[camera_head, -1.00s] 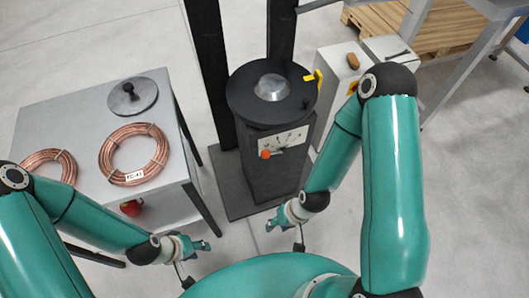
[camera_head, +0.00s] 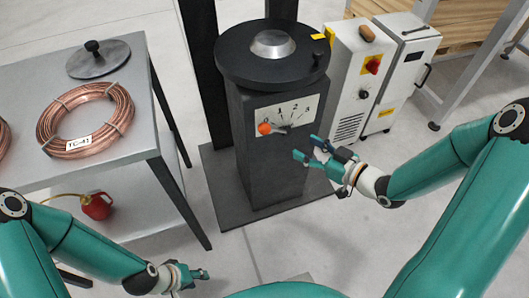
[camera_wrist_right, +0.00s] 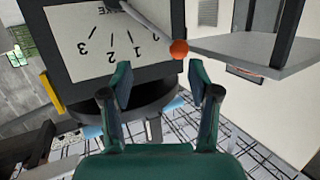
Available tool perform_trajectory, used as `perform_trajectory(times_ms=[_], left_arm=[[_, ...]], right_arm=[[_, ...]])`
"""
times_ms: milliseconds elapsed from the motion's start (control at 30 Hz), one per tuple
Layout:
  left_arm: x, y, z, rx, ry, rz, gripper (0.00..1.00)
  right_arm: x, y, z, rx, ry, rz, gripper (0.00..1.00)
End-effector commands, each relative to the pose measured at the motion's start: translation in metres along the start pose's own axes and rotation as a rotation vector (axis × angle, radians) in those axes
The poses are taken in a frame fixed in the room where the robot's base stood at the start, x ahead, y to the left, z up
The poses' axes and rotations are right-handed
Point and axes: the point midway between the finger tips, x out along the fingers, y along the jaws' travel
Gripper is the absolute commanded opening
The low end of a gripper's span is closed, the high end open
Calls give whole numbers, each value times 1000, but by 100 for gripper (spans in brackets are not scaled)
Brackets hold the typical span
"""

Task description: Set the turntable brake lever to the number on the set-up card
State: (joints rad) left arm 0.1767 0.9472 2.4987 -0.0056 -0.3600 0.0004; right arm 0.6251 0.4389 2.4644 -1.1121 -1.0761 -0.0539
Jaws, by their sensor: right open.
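The turntable (camera_head: 228,66) is a black disc with a silver hub on a dark pedestal. Its white scale plate (camera_head: 300,107) bears 0 to 3. The brake lever's orange knob (camera_head: 264,129) is at the plate's left end, by the 0. My right gripper (camera_head: 308,148) is open and empty, to the right of and slightly below the knob. In the right wrist view, the plate (camera_wrist_right: 80,58) is upside down and the orange knob (camera_wrist_right: 179,49) shows just beyond the open fingers (camera_wrist_right: 160,75). My left gripper (camera_head: 203,274) is low at the front, away from the lever. I cannot make out a set-up card.
A grey table (camera_head: 150,135) on the left carries a copper coil (camera_head: 87,120) tagged TC-41 and a dark knobbed disc (camera_head: 98,58). A red oil can (camera_head: 97,206) is on its lower shelf. A white control cabinet (camera_head: 345,85) stands right of the pedestal. Floor in front is clear.

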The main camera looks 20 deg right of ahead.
Motion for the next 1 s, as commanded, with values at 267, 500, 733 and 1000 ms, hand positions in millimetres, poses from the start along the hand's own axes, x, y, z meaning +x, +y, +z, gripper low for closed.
perform_trajectory(times_ms=[267, 500, 733, 1000], left_arm=[[74, -27, -1, 0, 1, 0, 40], [80, -29, -1, 0, 1, 0, 40], [85, -31, -1, 0, 1, 0, 40], [93, -34, -1, 0, 1, 0, 40]], right_arm=[[-29, -2, 15, -219, 205, -91, 61], [-29, -9, 9, -260, 242, -121, 61], [5, -14, 2, -259, 241, -125, 61], [62, -23, -10, -258, 240, -124, 61]])
